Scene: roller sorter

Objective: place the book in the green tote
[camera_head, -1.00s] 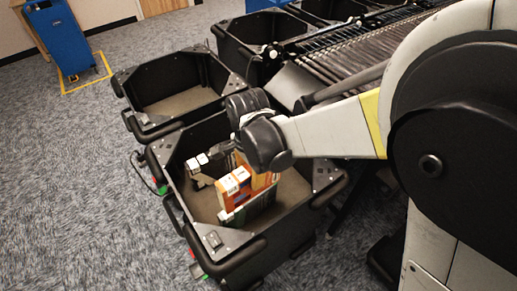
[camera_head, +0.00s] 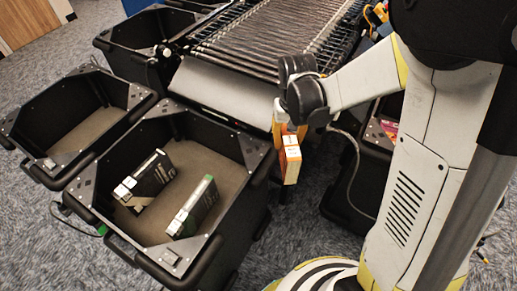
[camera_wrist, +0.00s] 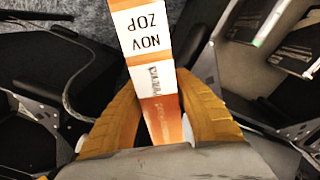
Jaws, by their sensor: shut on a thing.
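My gripper (camera_head: 285,124) is shut on an orange and white book (camera_head: 290,162), which hangs below it just right of the front black tote. In the wrist view the book (camera_wrist: 155,45) stands between the orange fingers of my gripper (camera_wrist: 158,90), its white panel reading "NOV ZOP". The front tote (camera_head: 262,178) holds two other books: a black and white one (camera_head: 148,178) and a dark one with a green edge (camera_head: 195,207). All tote bodies look black; a small green light (camera_head: 103,230) shows at the front tote's left side.
Another black tote (camera_head: 30,157), empty, stands to the left. A roller conveyor (camera_head: 275,45) lies behind.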

